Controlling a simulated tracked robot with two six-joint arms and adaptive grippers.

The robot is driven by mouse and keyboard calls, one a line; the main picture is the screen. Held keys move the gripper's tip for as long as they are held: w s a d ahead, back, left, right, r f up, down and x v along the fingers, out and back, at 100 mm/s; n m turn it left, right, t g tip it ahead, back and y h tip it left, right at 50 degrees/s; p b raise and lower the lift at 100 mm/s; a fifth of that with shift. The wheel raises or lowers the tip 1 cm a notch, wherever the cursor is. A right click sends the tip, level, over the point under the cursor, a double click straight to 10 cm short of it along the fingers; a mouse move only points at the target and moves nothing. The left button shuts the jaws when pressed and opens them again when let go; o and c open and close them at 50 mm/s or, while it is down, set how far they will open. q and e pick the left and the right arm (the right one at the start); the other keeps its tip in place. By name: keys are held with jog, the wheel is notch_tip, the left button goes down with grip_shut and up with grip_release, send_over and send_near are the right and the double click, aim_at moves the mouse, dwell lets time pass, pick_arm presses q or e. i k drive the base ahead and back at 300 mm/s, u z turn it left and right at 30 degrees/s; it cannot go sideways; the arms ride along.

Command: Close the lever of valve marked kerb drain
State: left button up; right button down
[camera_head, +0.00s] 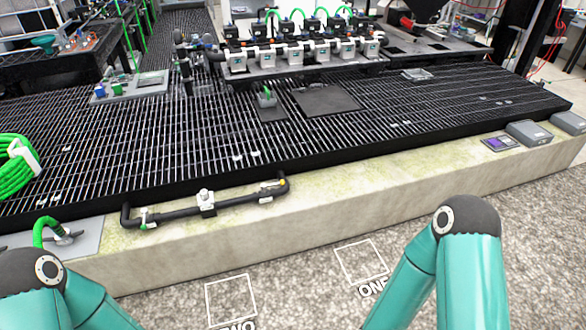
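A black pipe (236,204) runs along the top of the pale stone kerb (335,203). It carries a valve with a white body and a white top (206,202) at its middle. A small fitting with a yellow end (280,184) sits near the pipe's right end, and a white and green fitting (147,218) near its left end. I cannot read any marking, so I cannot tell which one is marked kerb drain, nor how its lever stands. My two teal arms show only as bent links at the bottom left and bottom right. Neither gripper shows.
A black grating (420,120) covers the deck behind the kerb. A manifold with several white valve blocks (300,45) stands at the back. A green hose coil (15,170) lies at left. Grey boxes (528,133) sit on the kerb at right. The gravel floor (300,270) ahead is clear.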

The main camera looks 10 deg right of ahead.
aim_at(282, 182)
jog(key=z, duration=0.1)
jog(key=i, duration=1.25)
jog(key=u, duration=0.45)
jog(key=i, duration=0.45)
jog(key=u, duration=0.3)
jog(key=k, duration=0.9)
jog(key=u, duration=0.15)
jog(key=i, duration=0.9)
jog(key=z, duration=0.05)
